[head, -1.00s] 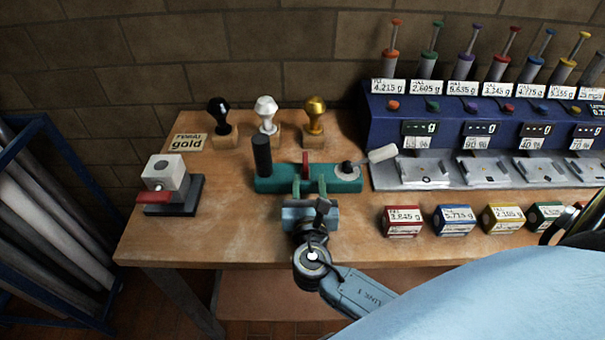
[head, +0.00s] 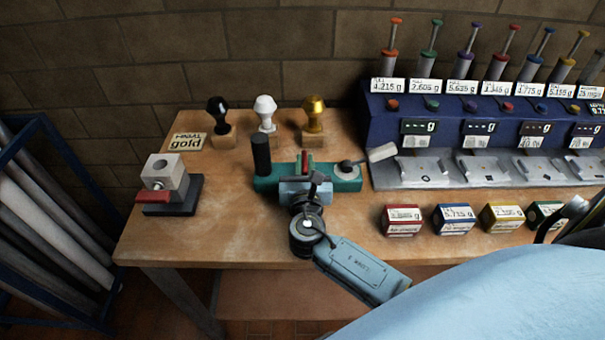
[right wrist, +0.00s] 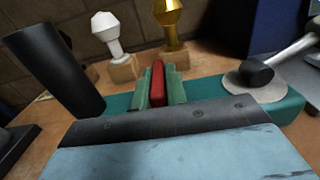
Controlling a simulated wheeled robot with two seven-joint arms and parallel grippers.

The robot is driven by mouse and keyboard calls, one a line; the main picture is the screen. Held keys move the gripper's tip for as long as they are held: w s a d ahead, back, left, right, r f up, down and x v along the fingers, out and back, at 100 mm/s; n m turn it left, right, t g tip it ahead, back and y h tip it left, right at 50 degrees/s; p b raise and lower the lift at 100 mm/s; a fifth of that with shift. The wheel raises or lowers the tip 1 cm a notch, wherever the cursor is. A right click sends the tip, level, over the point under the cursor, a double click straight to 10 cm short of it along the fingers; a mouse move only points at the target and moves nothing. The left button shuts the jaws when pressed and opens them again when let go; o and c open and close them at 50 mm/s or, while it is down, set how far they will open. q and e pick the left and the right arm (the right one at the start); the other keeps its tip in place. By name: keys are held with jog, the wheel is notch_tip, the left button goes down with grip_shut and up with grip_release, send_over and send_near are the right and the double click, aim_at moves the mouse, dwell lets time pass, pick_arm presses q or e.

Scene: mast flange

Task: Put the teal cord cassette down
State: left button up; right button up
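A long teal block (head: 346,184) lies on the bench, and it shows in the right wrist view (right wrist: 283,108). It is the only clearly teal thing I see. It carries a black post (head: 261,155), an upright red piece (head: 304,158) near the middle and a pale-handled lever (head: 378,153) on the right. My right gripper (head: 305,166) is over its middle. In the right wrist view its green fingers (right wrist: 159,88) flank the red piece closely on both sides and look shut on it. The wrist hides the block's front middle. My left gripper is not in view.
Three stamps, black (head: 220,115), white (head: 265,112) and gold (head: 314,113), stand behind the block. A grey-and-red fixture (head: 165,180) stands left. Labelled boxes (head: 402,221) and a blue dispenser rack (head: 385,126) are right. The bench's front left (head: 220,230) is clear.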

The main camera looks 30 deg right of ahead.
aim_at(305, 160)
grip_shut()
jog(key=shift+r, duration=0.15)
notch_tip(305, 160, up, 10)
jog(key=p, duration=0.3)
jog(key=s+a+r+n+t+y, duration=0.2)
jog(key=s+a+n+y, duration=0.4)
jog(key=a+y, duration=0.3)
jog(key=shift+a+r+t, duration=0.25)
jog(key=shift+r+t, duration=0.05)
jog(key=shift+r, duration=0.35)
